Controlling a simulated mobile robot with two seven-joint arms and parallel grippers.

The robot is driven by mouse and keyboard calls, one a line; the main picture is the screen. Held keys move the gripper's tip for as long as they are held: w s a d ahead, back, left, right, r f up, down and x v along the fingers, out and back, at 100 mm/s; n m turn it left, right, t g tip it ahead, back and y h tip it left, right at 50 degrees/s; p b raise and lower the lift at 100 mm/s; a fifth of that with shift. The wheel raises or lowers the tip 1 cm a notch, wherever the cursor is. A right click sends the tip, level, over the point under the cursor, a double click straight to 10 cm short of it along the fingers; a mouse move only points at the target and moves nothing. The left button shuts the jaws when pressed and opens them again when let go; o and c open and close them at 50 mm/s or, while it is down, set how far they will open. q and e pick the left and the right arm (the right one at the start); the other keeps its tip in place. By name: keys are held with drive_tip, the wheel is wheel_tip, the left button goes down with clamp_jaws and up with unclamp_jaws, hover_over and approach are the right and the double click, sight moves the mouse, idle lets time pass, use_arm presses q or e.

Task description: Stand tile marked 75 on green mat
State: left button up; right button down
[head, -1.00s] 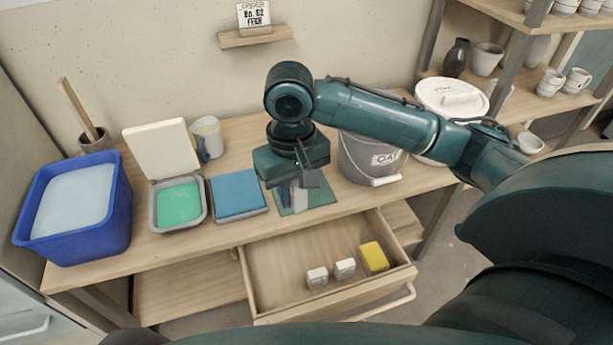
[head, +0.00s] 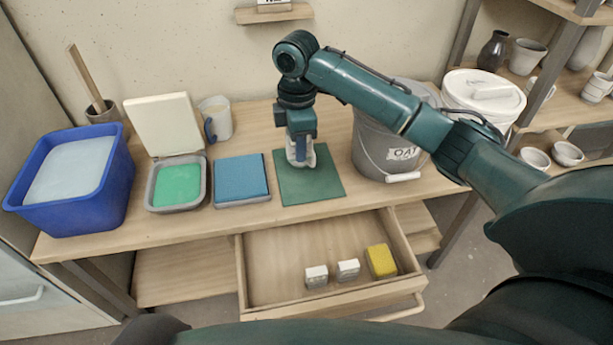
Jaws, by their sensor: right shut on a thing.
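My right gripper (head: 300,155) points down at the back left part of the green mat (head: 315,188). It is shut on a small pale piece, which looks like a white tile (head: 308,158), mostly hidden by the fingers. I cannot read any mark on it, nor tell whether its foot touches the mat. Two more white tiles, a left one (head: 316,276) and a right one (head: 348,269), lie in the open drawer; their marks are too small to read. My left gripper is not in view.
A grey bucket (head: 372,150) stands close right of the mat. Left of it are a blue pad (head: 242,178), an open box with a green pad (head: 179,186) and a blue tub (head: 122,185). The open drawer (head: 275,258) also holds a yellow block (head: 382,261).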

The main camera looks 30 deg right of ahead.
drive_tip(key=w+d+f+n+b, duration=0.35)
drive_tip(key=w+f+n, duration=0.3)
drive_tip(key=n, duration=0.45)
use_arm(q)
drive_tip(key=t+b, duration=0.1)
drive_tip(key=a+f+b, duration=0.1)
drive_tip(key=b, duration=0.1)
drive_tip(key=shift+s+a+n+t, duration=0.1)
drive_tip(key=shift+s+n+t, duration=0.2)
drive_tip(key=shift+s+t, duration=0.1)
use_arm(e)
drive_tip(key=n, duration=0.2)
approach(304, 186)
wheel_tip(304, 186, down, 6)
drive_tip(key=shift+f, duration=0.15)
drive_tip(key=shift+f, duration=0.1)
drive_tip(key=c, duration=1.2)
unclamp_jaws()
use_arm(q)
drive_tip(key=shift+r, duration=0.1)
